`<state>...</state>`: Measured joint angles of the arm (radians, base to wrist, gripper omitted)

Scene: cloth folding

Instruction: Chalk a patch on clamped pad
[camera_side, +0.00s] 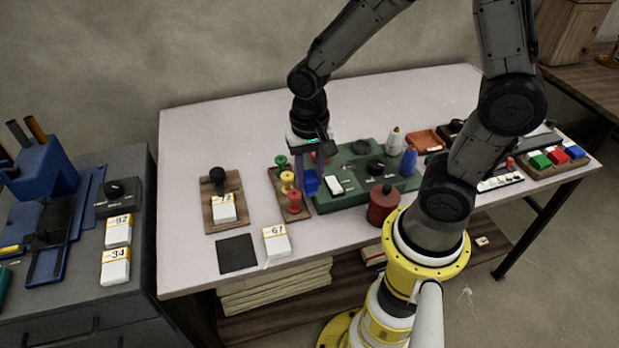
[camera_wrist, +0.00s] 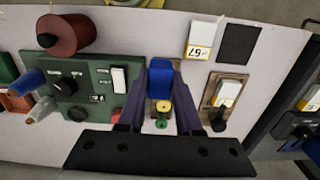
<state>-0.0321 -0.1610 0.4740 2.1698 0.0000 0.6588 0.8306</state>
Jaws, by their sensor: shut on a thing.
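My gripper (camera_side: 312,178) is over the table, between the wooden spool rack and the green panel. Its fingers are shut on a blue block (camera_wrist: 163,76), which also shows at the fingertips in the side view (camera_side: 310,185). I cannot tell whether the block touches anything below. A wooden board (camera_side: 211,220) to the left bears a black knob (camera_side: 218,174) and a white block marked 73 (camera_side: 224,211); it also shows in the wrist view (camera_wrist: 238,82). A flat dark square (camera_side: 236,253) lies in front of it. I cannot tell which thing is the clamped pad.
Green, yellow and red spools (camera_side: 287,182) stand on the rack close beside my gripper. The green panel (camera_side: 350,195) carries switches and a knob. A dark red canister (camera_side: 383,203) and a white block marked 67 (camera_side: 277,243) stand near the front edge. The table's back left is clear.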

